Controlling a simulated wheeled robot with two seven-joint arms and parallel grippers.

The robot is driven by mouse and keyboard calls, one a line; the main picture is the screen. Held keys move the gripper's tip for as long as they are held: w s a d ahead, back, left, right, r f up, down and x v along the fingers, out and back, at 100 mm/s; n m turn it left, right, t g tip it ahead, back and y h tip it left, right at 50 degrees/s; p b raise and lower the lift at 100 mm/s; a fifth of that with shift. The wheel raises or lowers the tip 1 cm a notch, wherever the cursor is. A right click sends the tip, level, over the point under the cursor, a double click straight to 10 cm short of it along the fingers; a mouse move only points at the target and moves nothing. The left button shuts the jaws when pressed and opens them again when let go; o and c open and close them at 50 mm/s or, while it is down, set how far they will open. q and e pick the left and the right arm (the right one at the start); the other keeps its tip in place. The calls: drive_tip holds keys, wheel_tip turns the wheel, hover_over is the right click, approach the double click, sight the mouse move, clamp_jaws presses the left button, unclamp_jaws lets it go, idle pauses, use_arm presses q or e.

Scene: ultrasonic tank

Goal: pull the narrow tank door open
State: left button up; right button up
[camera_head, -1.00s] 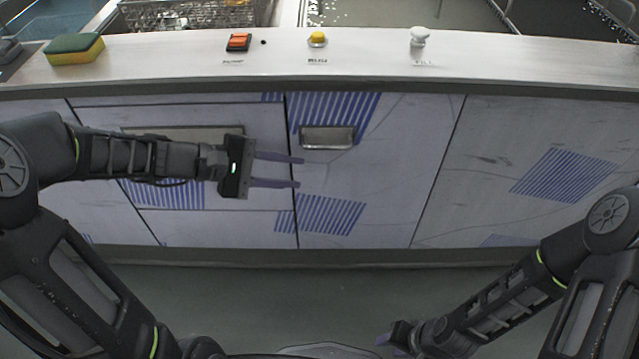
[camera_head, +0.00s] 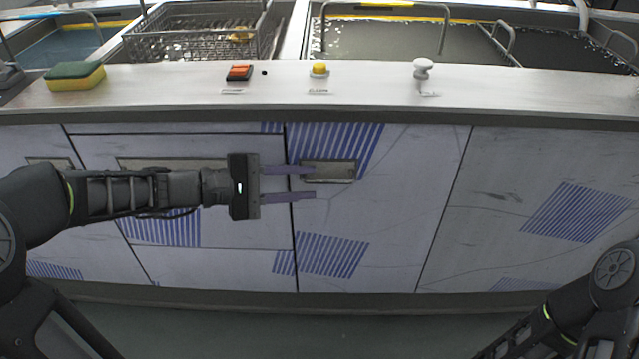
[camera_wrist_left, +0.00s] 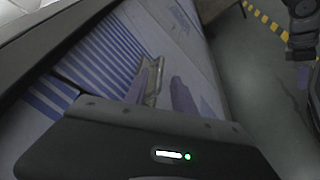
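The narrow tank door (camera_head: 390,215) is a pale panel with blue stripe patches, between two dark seams under the counter. It looks shut, flush with its neighbours. Its metal handle (camera_head: 335,172) is a short recessed-looking bar near the door's top left; it also shows in the left wrist view (camera_wrist_left: 153,80). My left gripper (camera_head: 314,183) is open, its purple fingers pointing right. The upper finger overlaps the handle's left end in the head view; the lower finger is below the handle. I cannot tell whether they touch.
The counter (camera_head: 370,87) above carries a sponge (camera_head: 75,76), a red switch (camera_head: 239,72), a yellow button (camera_head: 319,69) and a white knob (camera_head: 423,68). A wire basket (camera_head: 190,35) and liquid-filled tanks lie behind. Floor (camera_head: 300,333) before the doors is clear.

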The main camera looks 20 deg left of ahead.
sight(320, 182)
use_arm(q)
drive_tip(key=shift+b+x, duration=0.35)
drive_tip(key=shift+x, duration=1.6)
clamp_jaws()
